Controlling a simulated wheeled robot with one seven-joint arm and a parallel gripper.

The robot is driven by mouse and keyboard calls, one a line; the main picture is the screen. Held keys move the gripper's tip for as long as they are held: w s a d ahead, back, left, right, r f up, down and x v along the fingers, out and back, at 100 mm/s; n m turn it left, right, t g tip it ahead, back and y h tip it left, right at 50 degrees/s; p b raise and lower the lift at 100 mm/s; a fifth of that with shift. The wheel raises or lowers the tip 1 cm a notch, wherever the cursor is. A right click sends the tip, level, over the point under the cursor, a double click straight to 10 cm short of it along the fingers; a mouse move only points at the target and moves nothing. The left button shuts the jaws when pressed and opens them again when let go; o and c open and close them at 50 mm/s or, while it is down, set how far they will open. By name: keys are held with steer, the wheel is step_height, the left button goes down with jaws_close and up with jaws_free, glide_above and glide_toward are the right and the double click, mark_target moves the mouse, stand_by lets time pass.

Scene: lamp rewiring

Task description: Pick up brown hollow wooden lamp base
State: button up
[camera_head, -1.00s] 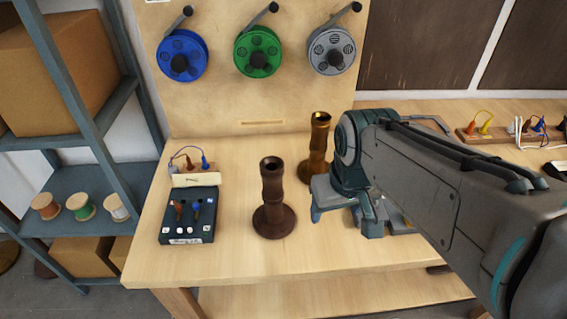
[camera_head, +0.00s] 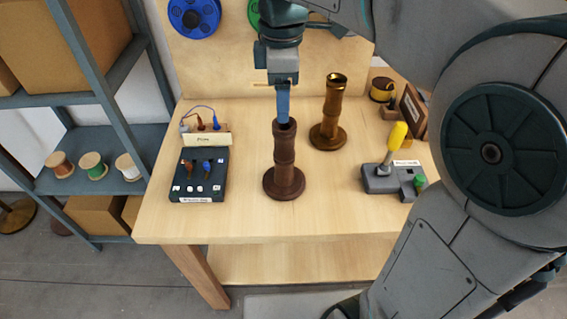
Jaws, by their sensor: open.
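The brown hollow wooden lamp base (camera_head: 285,160) stands upright on the workbench, with a round foot and an open top. My gripper (camera_head: 283,108) points down at its top. One blue finger shows in front of or over the rim; the other finger is hidden behind it. The jaws are open, and the base still rests on the bench. I cannot tell whether the finger touches the rim. A similar brass-coloured lamp base (camera_head: 330,115) stands behind and to the right.
A black switch box (camera_head: 199,175) and a small plug board (camera_head: 207,138) lie to the left. Blue shelves (camera_head: 100,150) with spools stand at far left. The bench front is clear.

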mark_target(284, 132)
steer(key=f, duration=0.9)
steer(key=shift+d+f, duration=0.15)
steer(key=shift+d, duration=0.05)
steer(key=shift+s, duration=0.1)
steer(key=shift+c, duration=0.4)
jaws_close()
